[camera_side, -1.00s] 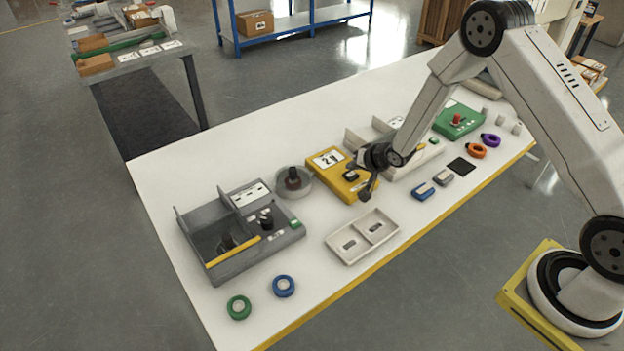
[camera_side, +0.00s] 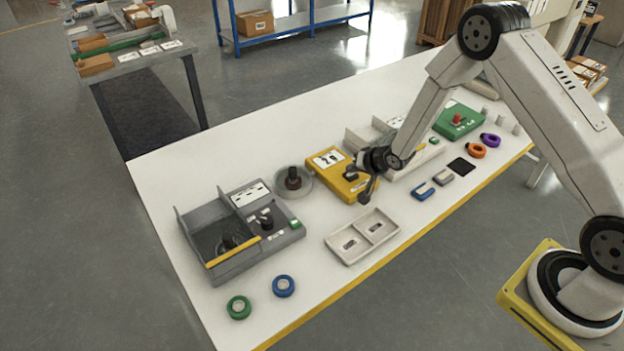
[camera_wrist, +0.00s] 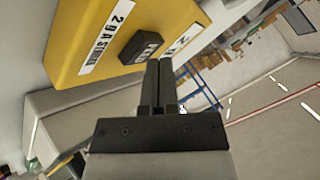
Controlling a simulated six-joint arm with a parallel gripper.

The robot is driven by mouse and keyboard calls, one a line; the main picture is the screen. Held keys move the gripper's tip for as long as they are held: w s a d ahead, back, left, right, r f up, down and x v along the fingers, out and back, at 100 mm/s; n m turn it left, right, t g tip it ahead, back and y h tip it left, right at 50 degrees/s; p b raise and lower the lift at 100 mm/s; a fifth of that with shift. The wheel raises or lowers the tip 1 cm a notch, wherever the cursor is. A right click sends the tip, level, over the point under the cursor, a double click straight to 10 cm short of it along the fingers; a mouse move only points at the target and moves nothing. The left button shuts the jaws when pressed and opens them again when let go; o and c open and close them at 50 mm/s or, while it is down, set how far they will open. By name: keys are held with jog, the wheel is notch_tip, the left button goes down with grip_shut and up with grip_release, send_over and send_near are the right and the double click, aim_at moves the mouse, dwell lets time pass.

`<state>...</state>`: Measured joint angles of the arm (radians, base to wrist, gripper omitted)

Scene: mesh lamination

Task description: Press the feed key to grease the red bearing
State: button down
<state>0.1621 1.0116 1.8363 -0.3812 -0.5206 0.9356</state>
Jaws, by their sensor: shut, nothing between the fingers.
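A yellow unit (camera_side: 342,185) stands mid-table with a white panel on top. Its black feed key (camera_wrist: 142,45), marked FEED, shows in the wrist view beside a label reading "2 g A STROKE"; the key also shows in the side view (camera_side: 351,176). My gripper (camera_side: 366,194) is shut and empty at the unit's right front side. In the wrist view its fingertips (camera_wrist: 159,64) appear just beside the key; I cannot tell whether they touch.
A grey machine (camera_side: 240,232) stands left of the dish. A two-compartment white tray (camera_side: 348,258) lies in front of the unit. Green (camera_side: 239,307) and blue (camera_side: 284,286) rings lie at the front left. A pale machine (camera_side: 418,160) stands close on the right.

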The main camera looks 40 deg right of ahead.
aim_at(353, 176)
jog(key=shift+f, duration=0.6)
dwell(1.2)
jog(key=shift+r, duration=1)
jog(key=shift+r, duration=2.55)
dwell(1.0)
notch_tip(353, 176, up, 4)
jog(key=shift+f, duration=0.1)
dwell(0.3)
jog(key=shift+f, duration=0.2)
